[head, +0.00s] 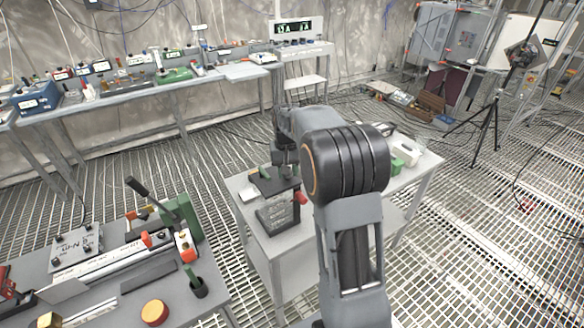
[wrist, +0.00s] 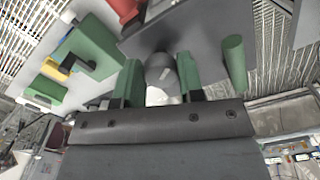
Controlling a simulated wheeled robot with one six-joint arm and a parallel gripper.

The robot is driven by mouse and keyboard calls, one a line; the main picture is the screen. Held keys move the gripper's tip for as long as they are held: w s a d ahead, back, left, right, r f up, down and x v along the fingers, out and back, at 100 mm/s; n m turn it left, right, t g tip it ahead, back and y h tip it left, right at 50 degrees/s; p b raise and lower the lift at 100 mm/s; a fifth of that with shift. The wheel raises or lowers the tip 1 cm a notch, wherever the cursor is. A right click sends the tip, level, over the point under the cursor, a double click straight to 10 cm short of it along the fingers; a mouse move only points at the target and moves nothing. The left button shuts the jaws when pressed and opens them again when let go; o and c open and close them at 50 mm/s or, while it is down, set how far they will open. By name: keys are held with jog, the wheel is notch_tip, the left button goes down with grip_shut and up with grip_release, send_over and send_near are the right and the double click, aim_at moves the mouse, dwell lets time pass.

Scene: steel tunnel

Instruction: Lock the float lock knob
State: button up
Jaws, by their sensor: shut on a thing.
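In the wrist view my gripper (wrist: 159,84) has its two green fingers closed on the sides of a grey rounded knob (wrist: 161,68), which I take as the float lock knob. The knob stands at the edge of a dark grey device body (wrist: 215,30). In the head view the dark device (head: 278,215) stands on a small grey table, with a red part (head: 301,197) at its right side. My arm reaches down over the device and hides the knob there. The knob's turned position cannot be told.
In the wrist view a green cylinder (wrist: 235,62) sticks out right of the fingers, and a red part (wrist: 124,9) sits at upper left. A green-and-white item (head: 408,153) lies on the small table's right side. A workbench with tools (head: 130,265) stands at front left.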

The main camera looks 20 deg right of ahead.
jog(key=shift+w+r+m, duration=0.15)
jog(key=shift+m, duration=0.9)
jog(key=shift+w+r+m, duration=0.15)
jog(key=shift+m, duration=0.9)
jog(key=o, duration=0.5)
jog(key=shift+o, duration=1.4)
jog(key=shift+w+d+f, duration=0.1)
jog(key=shift+d+f, duration=0.05)
jog(key=shift+f, duration=0.05)
jog(key=shift+o, duration=0.7)
notch_tip(320, 180, up, 14)
jog(key=shift+f, duration=0.15)
